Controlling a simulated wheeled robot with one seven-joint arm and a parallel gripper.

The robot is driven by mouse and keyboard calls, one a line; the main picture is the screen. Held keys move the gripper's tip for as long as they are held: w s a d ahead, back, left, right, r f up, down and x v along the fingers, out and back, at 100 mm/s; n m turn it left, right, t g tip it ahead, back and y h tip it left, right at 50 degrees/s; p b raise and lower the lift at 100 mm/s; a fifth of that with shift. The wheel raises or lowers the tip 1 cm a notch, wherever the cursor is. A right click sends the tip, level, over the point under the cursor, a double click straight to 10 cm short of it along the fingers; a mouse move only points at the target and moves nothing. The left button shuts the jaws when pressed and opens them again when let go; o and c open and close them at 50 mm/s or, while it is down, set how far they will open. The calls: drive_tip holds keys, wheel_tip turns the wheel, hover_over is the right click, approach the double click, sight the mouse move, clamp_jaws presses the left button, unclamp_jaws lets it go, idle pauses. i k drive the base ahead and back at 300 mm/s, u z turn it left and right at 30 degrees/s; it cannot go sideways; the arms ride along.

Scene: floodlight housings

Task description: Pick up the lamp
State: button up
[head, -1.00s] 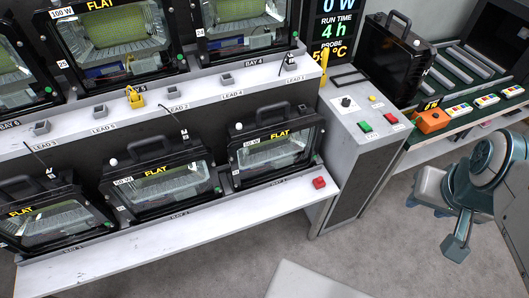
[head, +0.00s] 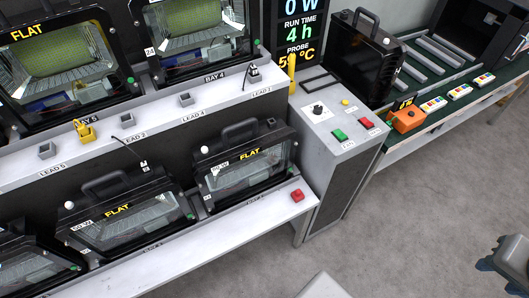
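Several black floodlight lamps with carry handles stand in a two-level rack. On the lower shelf are a right lamp (head: 242,160) and a middle lamp (head: 125,212), both marked FLAT, and a left lamp (head: 30,268) cut by the frame edge. Two larger lamps, left (head: 62,55) and right (head: 195,30), stand on the upper level. The frames do not show which lamp is meant. My gripper (head: 503,264) is at the lower right edge, partly cut off, over the floor, away from every lamp.
A grey control box (head: 345,118) with green and red buttons stands right of the rack. An orange block (head: 407,119) and several labelled pieces lie along the roller bench (head: 440,105). A red button (head: 297,195) sits on the lower shelf end. Grey floor (head: 420,220) is open in front.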

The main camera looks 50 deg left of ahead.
sight(230, 169)
drive_tip(key=i, duration=0.9)
drive_tip(key=u, duration=3.1)
drive_tip(key=i, duration=0.5)
drive_tip(key=z, duration=0.1)
drive_tip(key=k, duration=1.1)
drive_tip(key=u, duration=0.75)
drive_tip(key=i, duration=1.05)
drive_tip(key=z, duration=0.2)
